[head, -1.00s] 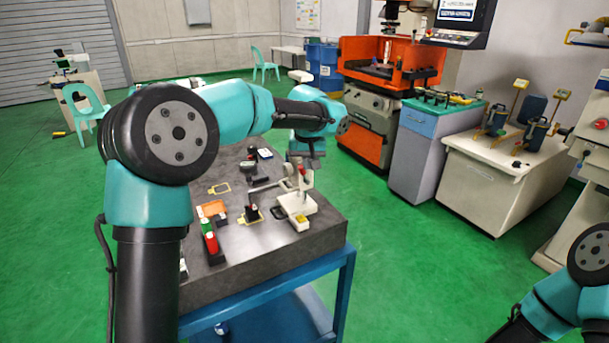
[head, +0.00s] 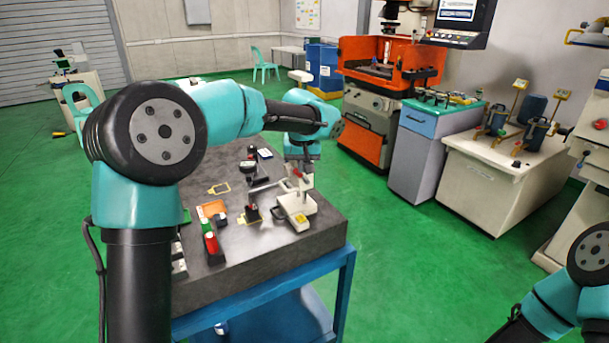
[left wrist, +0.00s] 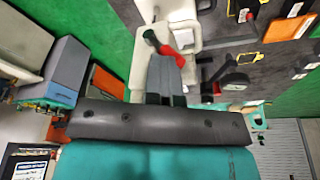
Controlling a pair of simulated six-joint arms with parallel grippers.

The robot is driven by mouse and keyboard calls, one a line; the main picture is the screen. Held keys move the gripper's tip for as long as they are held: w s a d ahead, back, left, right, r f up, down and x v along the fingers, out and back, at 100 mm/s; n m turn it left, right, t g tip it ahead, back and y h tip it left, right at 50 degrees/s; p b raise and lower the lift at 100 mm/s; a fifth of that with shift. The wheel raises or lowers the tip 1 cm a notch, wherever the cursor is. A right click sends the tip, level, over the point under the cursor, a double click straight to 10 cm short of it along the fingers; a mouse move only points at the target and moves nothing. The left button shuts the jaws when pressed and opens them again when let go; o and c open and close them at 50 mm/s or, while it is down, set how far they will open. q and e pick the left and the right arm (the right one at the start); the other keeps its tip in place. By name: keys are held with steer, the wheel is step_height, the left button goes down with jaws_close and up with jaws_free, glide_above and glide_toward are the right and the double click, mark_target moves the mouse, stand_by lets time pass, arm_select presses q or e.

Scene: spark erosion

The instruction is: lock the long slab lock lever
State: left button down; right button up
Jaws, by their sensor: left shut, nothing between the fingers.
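A cream stand (head: 296,205) with a white upright stands at the right end of the dark slab (head: 270,258). Its small red lever (head: 297,174) shows near the top of the upright, just below my left gripper (head: 301,164). In the left wrist view the lever (left wrist: 178,58) is red with a dark green grip at its upper left. There the left gripper (left wrist: 164,58) is shut with nothing held. Its grey fingertips are right at the lever, partly covering it; I cannot tell whether they touch. My right gripper is out of view.
The slab's front right is bare. An orange machine (head: 418,61) stands farther back.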

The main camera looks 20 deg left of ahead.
arm_select(q)
steer(key=shift+s+a+f, duration=0.25)
steer(key=shift+s+a, duration=0.05)
steer(key=shift+s+a+f, duration=0.15)
stand_by(0.5)
steer(key=shift+s+a+f, duration=0.3)
steer(key=shift+s+f, duration=0.05)
steer(key=shift+f, duration=0.1)
steer(key=shift+w+a+v, duration=0.1)
steer(key=shift+w+v, duration=0.1)
steer(key=shift+v, duration=0.75)
steer(key=shift+w+a+v, duration=0.1)
steer(key=shift+w+v, duration=0.15)
steer(key=shift+v, duration=0.75)
steer(key=shift+w+v, duration=0.2)
steer(key=shift+v, duration=0.75)
steer(key=shift+r, duration=0.2)
